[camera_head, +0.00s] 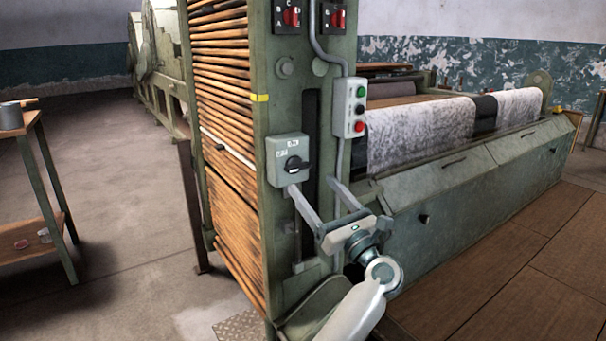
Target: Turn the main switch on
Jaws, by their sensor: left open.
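The main switch (281,158) looks to be the grey box on the front of the green machine post. It has a black rotary knob (294,164) whose handle points roughly sideways to the right. White labels sit above and left of the knob, too small to read. My left gripper (312,184) is open and empty, its two fingers spread and pointing up. In the picture the left fingertip is just below the knob and the right one is to the right of the box. I cannot tell whether either touches. My right gripper is not in view.
A push-button box (352,107) with green and red buttons hangs right of the switch, under a grey conduit (325,50). Red rotary switches (291,16) are higher up. Wooden slats (224,80) line the post's left side. A small table (14,130) stands at far left.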

